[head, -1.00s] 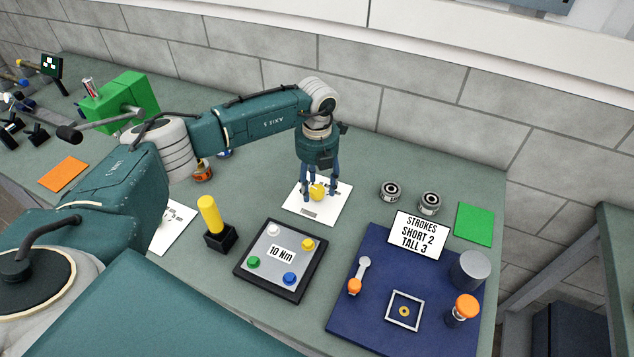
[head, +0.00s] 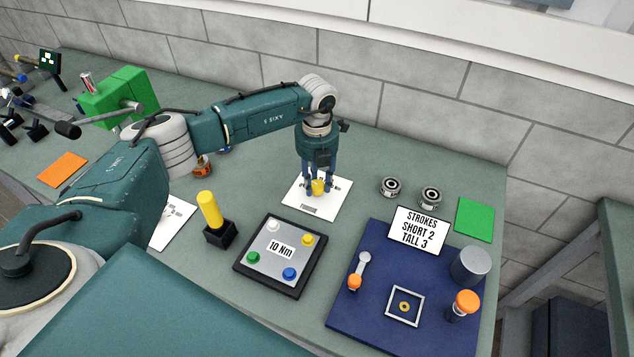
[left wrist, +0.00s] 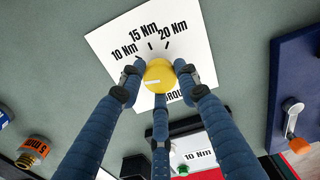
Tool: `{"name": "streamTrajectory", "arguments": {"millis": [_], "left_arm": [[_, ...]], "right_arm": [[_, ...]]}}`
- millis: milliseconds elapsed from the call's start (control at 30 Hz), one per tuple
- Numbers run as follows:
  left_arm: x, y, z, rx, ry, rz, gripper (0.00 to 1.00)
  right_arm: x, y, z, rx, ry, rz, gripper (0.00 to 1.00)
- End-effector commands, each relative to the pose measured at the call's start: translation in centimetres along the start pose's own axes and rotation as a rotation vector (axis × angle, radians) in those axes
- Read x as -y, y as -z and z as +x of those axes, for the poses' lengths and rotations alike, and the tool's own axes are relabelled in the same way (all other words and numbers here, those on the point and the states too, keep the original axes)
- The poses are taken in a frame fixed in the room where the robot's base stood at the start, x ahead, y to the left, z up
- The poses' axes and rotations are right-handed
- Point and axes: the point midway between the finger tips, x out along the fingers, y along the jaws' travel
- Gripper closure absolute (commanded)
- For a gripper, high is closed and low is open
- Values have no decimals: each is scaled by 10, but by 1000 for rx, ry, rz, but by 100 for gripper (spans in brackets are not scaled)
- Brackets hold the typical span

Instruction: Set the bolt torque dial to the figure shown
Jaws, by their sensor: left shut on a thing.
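The torque dial is a yellow knob (head: 318,187) on a white card (head: 333,205). In the left wrist view the knob (left wrist: 159,71) sits below the labels 10 Nm, 15 Nm and 20 Nm on the card (left wrist: 97,40). A short white line on the knob lies roughly level, toward its left side; I cannot tell exactly which mark it meets. My left gripper (head: 318,183) points down, its fingers shut around the knob. A label reading 10 Nm (head: 281,248) lies on a grey panel with coloured buttons. My right gripper is out of view.
A yellow-handled lever (head: 210,212) stands left of the button panel (head: 262,262). A blue board (head: 378,320) with a strokes sign (head: 418,232) is at the right. Two dark round parts (head: 390,187) and a green sheet (head: 474,220) lie behind it. A green vise-like block (head: 120,92) is at the left.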

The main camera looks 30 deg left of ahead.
Motion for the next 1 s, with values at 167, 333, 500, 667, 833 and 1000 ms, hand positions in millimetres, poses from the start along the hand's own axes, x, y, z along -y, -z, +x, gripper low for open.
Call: {"name": "streamTrajectory", "arguments": {"millis": [167,333,500,667,833,1000], "left_arm": [[0,0,4,-2,0,108,94],[0,0,4,-2,0,244,94],[0,0,4,-2,-1,379,94],[0,1,4,-4,-1,488,94],[-1,1,3,-4,0,572,94],[-1,1,2,-5,-1,621,94]], "right_arm": [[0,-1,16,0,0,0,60],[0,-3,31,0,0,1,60],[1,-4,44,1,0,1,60],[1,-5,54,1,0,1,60],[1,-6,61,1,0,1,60],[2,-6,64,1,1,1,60]]}}
